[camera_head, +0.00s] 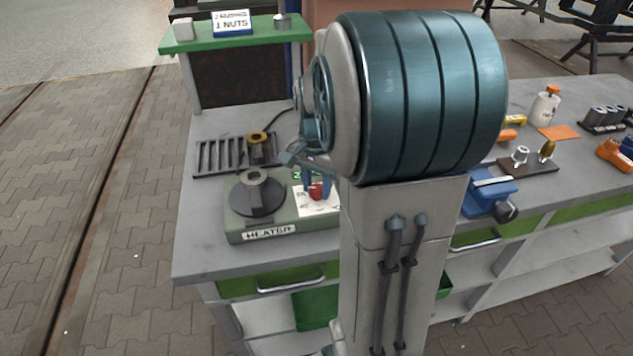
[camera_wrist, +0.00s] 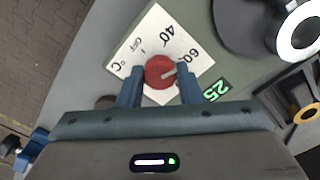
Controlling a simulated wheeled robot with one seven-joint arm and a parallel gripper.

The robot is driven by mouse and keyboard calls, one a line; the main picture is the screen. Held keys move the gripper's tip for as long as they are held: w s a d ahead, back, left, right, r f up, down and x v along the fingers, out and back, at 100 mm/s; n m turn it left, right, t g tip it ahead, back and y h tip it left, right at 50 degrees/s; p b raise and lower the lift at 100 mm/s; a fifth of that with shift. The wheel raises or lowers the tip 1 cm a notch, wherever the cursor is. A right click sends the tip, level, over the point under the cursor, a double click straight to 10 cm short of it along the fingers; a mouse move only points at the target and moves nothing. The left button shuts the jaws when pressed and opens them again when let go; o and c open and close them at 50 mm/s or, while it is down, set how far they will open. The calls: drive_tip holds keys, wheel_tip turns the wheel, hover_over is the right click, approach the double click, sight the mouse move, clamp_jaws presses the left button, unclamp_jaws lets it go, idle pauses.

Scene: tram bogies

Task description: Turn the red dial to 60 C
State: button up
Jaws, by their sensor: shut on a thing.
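The red dial (camera_head: 316,192) sits on the white scale plate (camera_head: 309,208) of the green heater (camera_head: 236,236). The white scale (camera_wrist: 150,27) shows OFF, 40, 60 and °C. A green display (camera_wrist: 215,90) reads 25. My gripper (camera_wrist: 160,73) has its two blue fingers on either side of the dial, shut on it. My gripper (camera_head: 315,182) is partly hidden by my arm in the head view.
A dark round plate with a grey ring (camera_head: 254,192) stands on the heater left of the dial. A slotted rack (camera_head: 220,157) and a yellow-rimmed part (camera_head: 259,149) lie behind. A blue vice (camera_head: 488,194) is to the right. The bench's left front corner (camera_head: 198,258) is clear.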

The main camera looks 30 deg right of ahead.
sight(316, 188)
drive_tip(key=shift+m, duration=1.1)
drive_tip(key=o, duration=1)
wheel_tip(316, 188, up, 14)
drive_tip(key=shift+f+p, duration=0.1)
drive_tip(key=shift+p, duration=0.3)
